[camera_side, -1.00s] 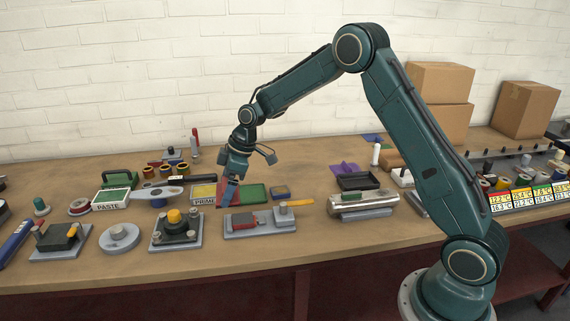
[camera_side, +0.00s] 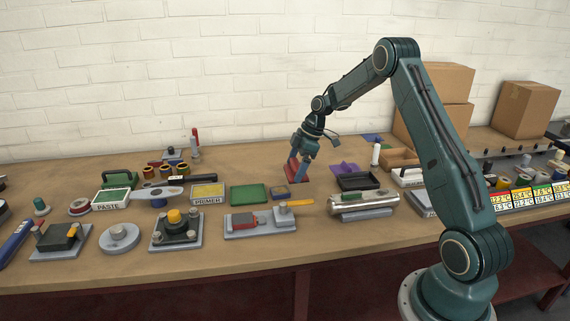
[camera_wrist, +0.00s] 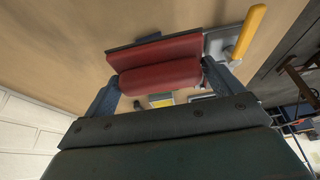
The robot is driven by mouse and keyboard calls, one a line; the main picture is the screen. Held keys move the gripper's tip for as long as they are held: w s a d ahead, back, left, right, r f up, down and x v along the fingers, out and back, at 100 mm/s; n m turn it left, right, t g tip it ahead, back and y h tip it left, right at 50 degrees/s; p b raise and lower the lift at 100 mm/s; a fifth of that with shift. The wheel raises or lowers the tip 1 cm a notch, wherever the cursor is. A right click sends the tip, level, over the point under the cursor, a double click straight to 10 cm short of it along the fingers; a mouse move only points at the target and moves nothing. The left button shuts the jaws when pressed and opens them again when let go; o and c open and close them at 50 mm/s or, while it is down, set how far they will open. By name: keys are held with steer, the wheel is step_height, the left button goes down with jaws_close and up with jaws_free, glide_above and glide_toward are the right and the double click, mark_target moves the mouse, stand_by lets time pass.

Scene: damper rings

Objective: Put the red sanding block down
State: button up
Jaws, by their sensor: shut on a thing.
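In the wrist view my gripper (camera_wrist: 163,86) is shut on the red sanding block (camera_wrist: 158,76), with one finger at each end. A green tray (camera_side: 250,194) lies empty on the bench to the left of the block.
A purple piece (camera_side: 343,168) and a dark tray (camera_side: 358,181) stand to the right. A grey fixture with a yellow handle (camera_side: 295,203) lies in front. Bare bench (camera_side: 250,166) shows at the back left.

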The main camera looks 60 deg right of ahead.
steer(key=s+d+f, duration=0.1)
steer(key=s+d, duration=0.5)
steer(key=d, duration=0.3)
steer(key=shift+s+d+f, duration=0.15)
steer(key=shift+s+d, duration=0.05)
steer(key=shift+s, duration=0.05)
steer(key=shift+f, duration=0.15)
glide_above(322, 189)
steer(key=d, duration=0.1)
steer(key=shift+s+f, duration=0.25)
steer(key=shift+f, duration=0.95)
steer(key=shift+s+f, duration=0.2)
steer(key=shift+f, duration=0.95)
steer(key=shift+f, duration=0.25)
steer(key=shift+f, duration=0.45)
steer(key=shift+f, duration=0.3)
steer(key=o, duration=0.6)
steer(key=shift+o, duration=0.2)
steer(key=shift+r, duration=0.15)
steer(key=v, duration=1.3)
steer(key=shift+s+r, duration=0.2)
steer(key=shift+r, duration=0.05)
